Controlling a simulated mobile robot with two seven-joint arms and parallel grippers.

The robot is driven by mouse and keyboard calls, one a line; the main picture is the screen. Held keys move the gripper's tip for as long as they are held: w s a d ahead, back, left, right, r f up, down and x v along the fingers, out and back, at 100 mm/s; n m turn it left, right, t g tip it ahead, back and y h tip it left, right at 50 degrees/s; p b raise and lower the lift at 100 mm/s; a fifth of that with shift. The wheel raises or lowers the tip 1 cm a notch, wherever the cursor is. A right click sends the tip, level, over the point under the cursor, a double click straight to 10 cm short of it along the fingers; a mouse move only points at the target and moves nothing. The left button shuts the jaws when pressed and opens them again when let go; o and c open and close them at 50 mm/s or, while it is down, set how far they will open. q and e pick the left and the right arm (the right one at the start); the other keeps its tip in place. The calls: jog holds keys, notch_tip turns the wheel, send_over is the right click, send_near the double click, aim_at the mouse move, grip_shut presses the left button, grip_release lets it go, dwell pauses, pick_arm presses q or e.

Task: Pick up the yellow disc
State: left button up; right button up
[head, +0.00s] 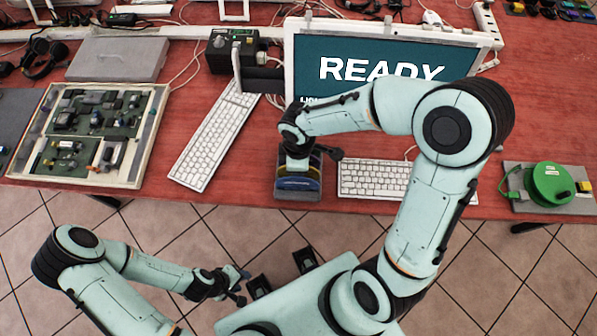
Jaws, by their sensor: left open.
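A dark grey holder (298,194) stands at the table's front edge, with upright discs in it. A blue disc (297,184) shows at its front. A thin yellowish edge shows behind the blue one and may be the yellow disc; my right gripper mostly covers it. My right gripper (298,163) points down at the top of the holder, over the discs. Its fingers are hidden, so I cannot tell whether it is open or holds anything. My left gripper (241,285) is open and empty, low in front of the table, away from the holder.
White keyboards lie left (213,135) and right (375,180) of the holder. A monitor (385,55) reading READY stands behind. A framed circuit board tray (150,130) is at the left, a green cable reel (550,184) at the far right.

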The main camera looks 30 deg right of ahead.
jog(key=shift+f, duration=0.6)
pick_arm(q)
jog(key=shift+s+f, duration=0.1)
jog(key=shift+f, duration=0.05)
pick_arm(e)
grip_shut()
jog(key=shift+r, duration=0.2)
pick_arm(q)
jog(key=w+r+p, duration=0.1)
jog(key=r+p, duration=0.1)
jog(key=w+r+p, duration=0.1)
jog(key=r, duration=0.1)
jog(key=shift+w, duration=0.3)
pick_arm(e)
notch_tip(320, 180, up, 20)
jog(key=shift+f, duration=0.15)
pick_arm(q)
jog(key=shift+s+f, duration=0.1)
